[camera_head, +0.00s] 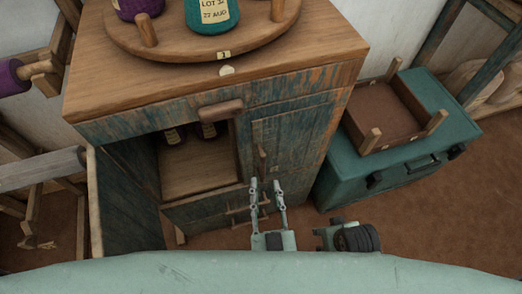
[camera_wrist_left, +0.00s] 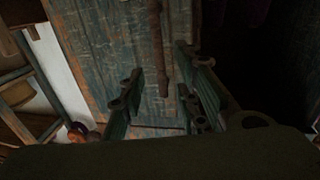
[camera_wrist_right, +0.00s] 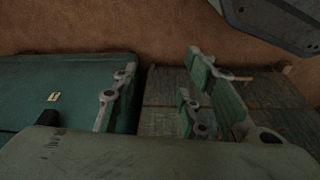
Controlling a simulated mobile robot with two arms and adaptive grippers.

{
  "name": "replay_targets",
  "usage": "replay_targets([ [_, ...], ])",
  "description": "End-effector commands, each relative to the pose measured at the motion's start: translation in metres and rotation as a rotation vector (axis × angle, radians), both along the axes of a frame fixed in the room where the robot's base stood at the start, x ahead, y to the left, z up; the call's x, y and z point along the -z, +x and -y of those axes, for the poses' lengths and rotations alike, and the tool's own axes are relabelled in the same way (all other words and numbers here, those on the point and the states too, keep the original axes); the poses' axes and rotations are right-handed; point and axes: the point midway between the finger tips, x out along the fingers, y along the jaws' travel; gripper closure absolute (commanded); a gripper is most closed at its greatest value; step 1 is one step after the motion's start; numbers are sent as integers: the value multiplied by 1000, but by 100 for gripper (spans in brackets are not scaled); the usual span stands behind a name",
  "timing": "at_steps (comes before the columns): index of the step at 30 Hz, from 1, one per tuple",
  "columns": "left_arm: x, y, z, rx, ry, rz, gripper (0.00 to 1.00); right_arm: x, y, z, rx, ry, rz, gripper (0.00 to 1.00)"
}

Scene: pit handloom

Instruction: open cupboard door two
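The wooden cupboard (camera_head: 190,85) has worn teal paint. Its left door (camera_head: 125,195) stands open, swung out to the left. Its right door (camera_head: 292,135) looks shut and has a slim upright wooden handle (camera_head: 262,151). My left gripper (camera_head: 267,186) is in front of and below this door in the head view, fingers apart. In the left wrist view a wooden handle (camera_wrist_left: 158,45) shows between and beyond the open fingers; contact cannot be told. My right gripper (camera_wrist_right: 160,80) is open and empty in the right wrist view; its fingers are unclear in the head view.
A round wooden tray (camera_head: 185,42) with yarn cones sits on the cupboard top. A teal chest (camera_head: 400,170) with an upturned stool (camera_head: 385,112) stands to the right. Drawers with handles lie below the doors. Brown floor (camera_head: 440,215) is open at the right.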

Motion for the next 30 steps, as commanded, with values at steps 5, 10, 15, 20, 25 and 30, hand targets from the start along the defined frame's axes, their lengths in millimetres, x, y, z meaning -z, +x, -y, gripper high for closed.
replay_targets([
  [5,0,16,-2,-1,-2,3,70,-12,1,0,1,1,8,60],
  [10,2,40,-5,-2,-2,3,70,-36,3,1,3,1,22,60],
  [15,1,61,-7,-1,-2,3,70,-59,2,1,5,1,33,60],
  [20,1,72,-9,0,-1,2,70,-74,0,2,7,1,39,60],
  [25,0,77,-9,0,-1,2,70,-80,-1,2,6,2,40,60],
  [30,0,77,-9,1,0,1,70,-80,-1,2,7,2,40,60],
])
